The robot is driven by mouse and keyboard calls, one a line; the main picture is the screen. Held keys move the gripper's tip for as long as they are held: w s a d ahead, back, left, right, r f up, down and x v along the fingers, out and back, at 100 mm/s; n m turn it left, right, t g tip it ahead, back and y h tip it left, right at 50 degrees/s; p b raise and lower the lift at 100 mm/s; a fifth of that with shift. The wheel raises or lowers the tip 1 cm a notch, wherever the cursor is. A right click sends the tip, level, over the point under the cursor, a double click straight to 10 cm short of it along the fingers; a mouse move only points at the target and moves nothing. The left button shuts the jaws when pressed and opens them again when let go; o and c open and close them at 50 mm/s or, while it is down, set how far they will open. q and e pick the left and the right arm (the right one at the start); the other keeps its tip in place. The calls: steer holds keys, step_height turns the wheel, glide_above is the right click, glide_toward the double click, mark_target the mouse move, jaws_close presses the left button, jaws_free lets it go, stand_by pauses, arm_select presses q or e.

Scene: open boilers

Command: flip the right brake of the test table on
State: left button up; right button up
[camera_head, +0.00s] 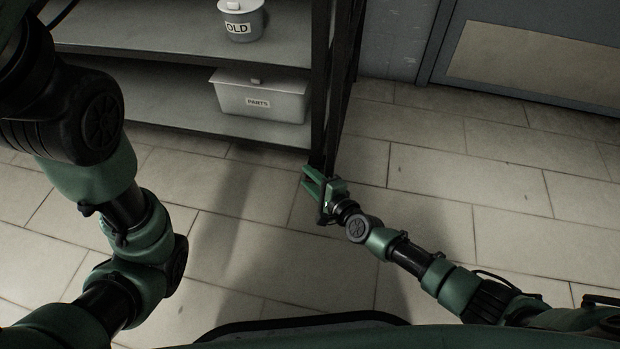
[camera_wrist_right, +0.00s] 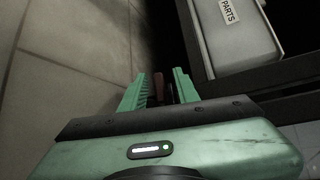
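A dark-framed table with grey shelves (camera_head: 188,103) stands at the upper left; I take it to be the test table. Its dark right front leg (camera_head: 322,110) runs down to the floor. My right gripper (camera_head: 309,181) is low, at the foot of this leg. In the right wrist view my gripper (camera_wrist_right: 159,77) has its two green fingers apart. A small reddish-brown piece (camera_wrist_right: 158,88), perhaps the brake, shows between them beside a dark part; contact cannot be told. In the head view the brake is hidden or too dark to make out. My left gripper is out of view.
A grey bin labelled PARTS (camera_head: 262,101) stands on the lower shelf, also seen in the right wrist view (camera_wrist_right: 235,38). A pot labelled OLD (camera_head: 241,22) stands on the shelf above. A door (camera_head: 540,48) is at the upper right. The tiled floor (camera_head: 500,190) is clear.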

jaws_close()
step_height(320, 180, down, 3)
steer(key=n+t+b, duration=0.2)
steer(key=b, duration=0.7)
steer(key=shift+s+r+y, duration=0.1)
steer(key=shift+s+y, duration=0.05)
steer(key=shift+y, duration=0.15)
steer(key=shift+r+n+t, duration=0.1)
steer(key=shift+n+t, duration=0.4)
steer(key=shift+y, duration=0.3)
steer(key=shift+n+t, duration=0.3)
steer(key=shift+n, duration=0.1)
